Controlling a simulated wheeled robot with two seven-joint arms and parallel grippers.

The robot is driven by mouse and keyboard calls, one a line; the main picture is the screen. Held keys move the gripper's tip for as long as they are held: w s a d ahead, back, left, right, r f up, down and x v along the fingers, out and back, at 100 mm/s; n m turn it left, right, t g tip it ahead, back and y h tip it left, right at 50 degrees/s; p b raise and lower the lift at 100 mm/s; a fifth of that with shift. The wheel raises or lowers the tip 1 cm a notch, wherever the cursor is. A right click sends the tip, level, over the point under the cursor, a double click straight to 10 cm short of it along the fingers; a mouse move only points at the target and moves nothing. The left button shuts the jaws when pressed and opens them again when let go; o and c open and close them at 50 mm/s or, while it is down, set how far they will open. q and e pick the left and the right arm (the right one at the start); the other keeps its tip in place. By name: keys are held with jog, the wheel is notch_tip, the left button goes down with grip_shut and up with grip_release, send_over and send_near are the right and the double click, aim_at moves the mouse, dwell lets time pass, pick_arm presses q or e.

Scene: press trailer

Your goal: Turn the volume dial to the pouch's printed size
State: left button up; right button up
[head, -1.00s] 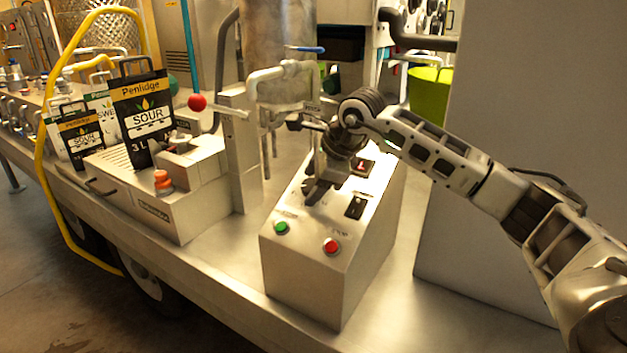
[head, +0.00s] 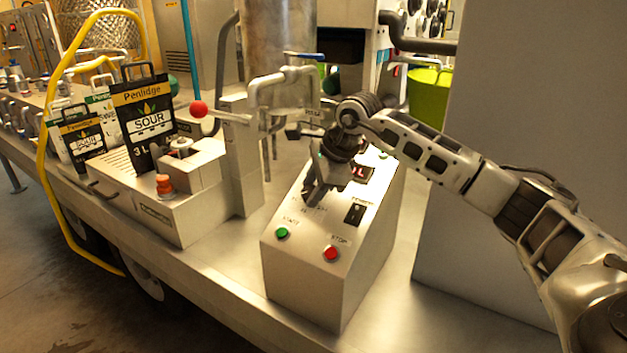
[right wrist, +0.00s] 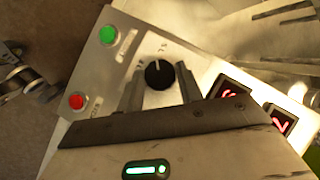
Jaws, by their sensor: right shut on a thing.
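The volume dial (right wrist: 159,74) is a round black knob with a white pointer line on the sloped control box (head: 318,290). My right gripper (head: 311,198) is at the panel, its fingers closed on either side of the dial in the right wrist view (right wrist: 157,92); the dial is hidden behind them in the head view. A red-lit display (head: 358,173) beside the gripper shows an L; its digit is partly covered. A black Penlidge SOUR pouch (head: 148,105), printed 3 L, stands upright on the pouch machine at left. My left gripper is out of view.
A smaller black SOUR pouch (head: 84,139) stands further left.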

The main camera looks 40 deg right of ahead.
jog(key=shift+w+r+n+g+p, duration=0.1)
jog(key=shift+r+n+g+p, duration=0.35)
jog(key=shift+n+p, duration=0.4)
jog(key=shift+w+f+n+g+y+p, duration=0.15)
jog(key=shift+n+g+y+p, duration=0.15)
jog(key=shift+n+g+p, duration=0.85)
jog(key=shift+n+p, duration=0.2)
jog(key=shift+n, duration=0.1)
jog(key=shift+w+n+g, duration=0.15)
jog(key=shift+n+g, duration=0.25)
jog(key=shift+n, duration=0.3)
jog(key=shift+f+n+g+p, duration=0.1)
jog(key=shift+n+g+p, duration=0.3)
jog(key=shift+n+g, duration=0.3)
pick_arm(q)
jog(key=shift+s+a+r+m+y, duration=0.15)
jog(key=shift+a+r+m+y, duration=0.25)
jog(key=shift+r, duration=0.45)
pick_arm(e)
jog(key=shift+w+n, duration=0.1)
jog(key=shift+n, duration=0.4)
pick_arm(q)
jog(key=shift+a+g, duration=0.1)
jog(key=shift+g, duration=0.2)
pick_arm(e)
jog(key=shift+g+h, duration=0.3)
jog(key=shift+h, duration=0.1)
jog(key=shift+f, duration=0.1)
